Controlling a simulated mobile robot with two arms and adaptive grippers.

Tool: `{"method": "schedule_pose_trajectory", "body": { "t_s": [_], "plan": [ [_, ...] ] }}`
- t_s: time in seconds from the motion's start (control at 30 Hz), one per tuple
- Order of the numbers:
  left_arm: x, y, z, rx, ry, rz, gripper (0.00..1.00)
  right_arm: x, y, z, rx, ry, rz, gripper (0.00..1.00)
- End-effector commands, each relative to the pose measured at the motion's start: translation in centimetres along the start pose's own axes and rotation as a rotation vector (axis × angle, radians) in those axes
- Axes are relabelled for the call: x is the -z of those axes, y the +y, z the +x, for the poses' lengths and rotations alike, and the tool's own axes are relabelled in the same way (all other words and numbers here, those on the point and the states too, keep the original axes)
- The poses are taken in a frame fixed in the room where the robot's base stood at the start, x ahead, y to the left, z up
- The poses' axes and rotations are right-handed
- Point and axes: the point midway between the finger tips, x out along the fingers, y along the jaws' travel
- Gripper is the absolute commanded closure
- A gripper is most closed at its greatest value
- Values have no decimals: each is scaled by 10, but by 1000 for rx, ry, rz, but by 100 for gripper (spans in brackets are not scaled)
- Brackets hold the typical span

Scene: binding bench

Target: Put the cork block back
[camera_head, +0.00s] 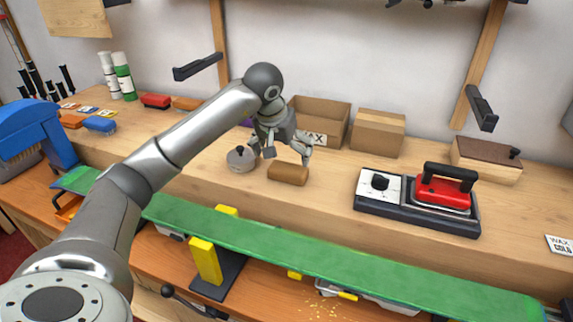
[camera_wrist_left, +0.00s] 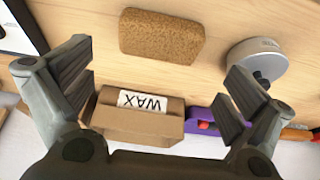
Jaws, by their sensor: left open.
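The cork block (camera_head: 288,176), brown and rounded at the edges, lies flat on the wooden bench. It also shows in the left wrist view (camera_wrist_left: 162,35), at the top middle. My left gripper (camera_head: 281,152) is open and empty, just behind and above the block in the head view. In the left wrist view, my left gripper's (camera_wrist_left: 165,92) two fingers are spread wide, and the block lies outside the gap between them, apart from both. My right gripper is not in view.
A round grey tin (camera_head: 241,159) stands left of the block. An open box labelled WAX (camera_head: 325,118) and a closed carton (camera_head: 378,132) stand behind. A red iron (camera_head: 443,192) sits on its base at right. A green ski (camera_head: 330,255) runs along the front.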

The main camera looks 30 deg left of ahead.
Motion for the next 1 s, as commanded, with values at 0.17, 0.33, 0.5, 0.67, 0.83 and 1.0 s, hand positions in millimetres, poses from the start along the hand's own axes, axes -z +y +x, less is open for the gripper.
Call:
{"method": "schedule_pose_trajectory", "body": {
  "t_s": [0.17,0.33,0.5,0.67,0.83,1.0],
  "plan": [
    [1,0,-31,1,3,0,0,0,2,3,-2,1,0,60],
    [0,0,-43,1,0,0,0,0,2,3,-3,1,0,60],
    [-1,0,-45,1,-2,0,0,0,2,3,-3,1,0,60],
    [0,0,-45,1,-2,0,0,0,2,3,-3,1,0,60],
    [0,0,-45,1,-1,0,0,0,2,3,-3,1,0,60],
    [4,0,-54,0,-1,0,0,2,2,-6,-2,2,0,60]
  ]
}}
